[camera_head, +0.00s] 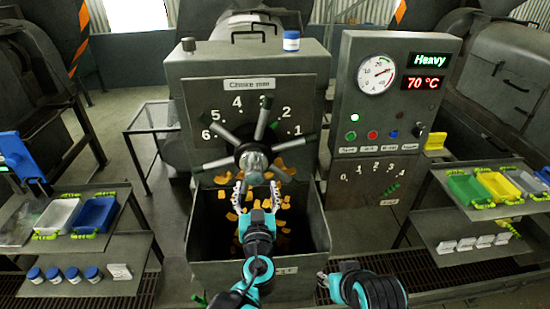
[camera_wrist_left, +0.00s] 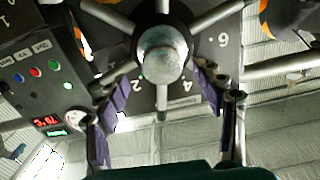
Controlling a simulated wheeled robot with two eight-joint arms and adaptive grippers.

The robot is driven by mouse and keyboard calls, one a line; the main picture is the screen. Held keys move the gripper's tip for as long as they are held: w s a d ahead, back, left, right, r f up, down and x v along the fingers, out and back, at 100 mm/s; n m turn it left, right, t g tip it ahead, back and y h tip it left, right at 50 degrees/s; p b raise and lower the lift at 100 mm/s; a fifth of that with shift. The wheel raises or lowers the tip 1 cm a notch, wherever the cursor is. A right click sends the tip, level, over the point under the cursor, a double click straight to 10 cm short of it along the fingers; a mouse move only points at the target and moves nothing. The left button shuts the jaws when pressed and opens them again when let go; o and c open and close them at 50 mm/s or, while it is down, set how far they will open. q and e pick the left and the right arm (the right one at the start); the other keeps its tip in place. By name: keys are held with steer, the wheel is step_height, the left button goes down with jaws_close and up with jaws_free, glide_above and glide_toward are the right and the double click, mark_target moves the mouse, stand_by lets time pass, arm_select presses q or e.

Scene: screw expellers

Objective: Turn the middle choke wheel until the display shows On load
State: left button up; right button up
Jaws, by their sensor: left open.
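The choke wheel (camera_head: 253,157) has a round metal hub and several grey spokes, in front of a dial plate numbered 1 to 6. In the left wrist view the hub (camera_wrist_left: 163,55) is close, between and beyond the fingers. The display (camera_head: 432,61) reads Heavy in green, with a red 70 °C readout (camera_head: 423,83) below it. My left gripper (camera_head: 257,187) is open just below the hub, a finger to each side; its fingers also show in the left wrist view (camera_wrist_left: 162,95). They appear clear of the spokes. My right gripper (camera_head: 324,281) is low, its fingers hard to make out.
A grey bin (camera_head: 255,276) holding orange-brown flakes stands below the wheel. The control panel (camera_head: 345,105) with a gauge (camera_head: 376,74) and coloured buttons stands to the right. Side shelves hold blue trays (camera_head: 95,215), green trays (camera_head: 470,189) and jars (camera_head: 72,275).

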mark_target(254, 173)
arm_select(q)
steer(key=w, duration=0.7)
steer(key=shift+w+a+b, duration=0.1)
steer(key=shift+w+b, duration=0.05)
steer(key=shift+b, duration=0.15)
steer(key=shift+c, duration=0.2)
jaws_close()
